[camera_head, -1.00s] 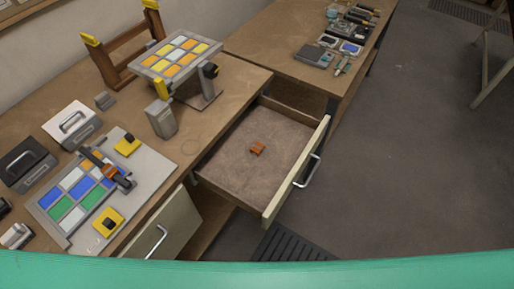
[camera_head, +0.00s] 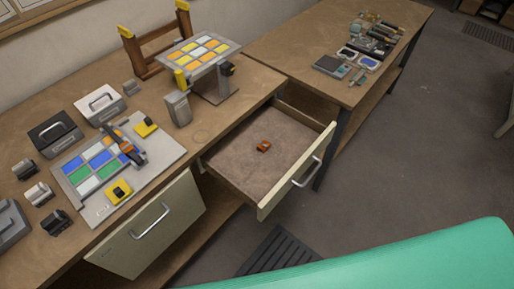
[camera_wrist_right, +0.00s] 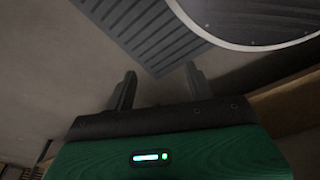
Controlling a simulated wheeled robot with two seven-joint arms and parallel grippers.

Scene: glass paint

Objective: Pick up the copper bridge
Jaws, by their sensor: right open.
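The copper bridge (camera_head: 264,146) is a small orange-brown piece lying in the open drawer (camera_head: 230,180), near the middle of its floor. Nothing covers it in the head view. My right gripper (camera_wrist_right: 160,82) shows in the right wrist view with its two dark fingers apart and nothing between them. It is over the floor area by a dark slatted mat, and the copper bridge is not in that view. Neither gripper shows in the head view.
A cabinet door or drawer front (camera_head: 150,225) with a metal handle stands out left of the open drawer. The workbench (camera_head: 90,85) holds a panel of coloured glass, handled blocks and a raised glass stand (camera_head: 200,50). A second table (camera_head: 290,45) carries tools. Grey floor lies open at right.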

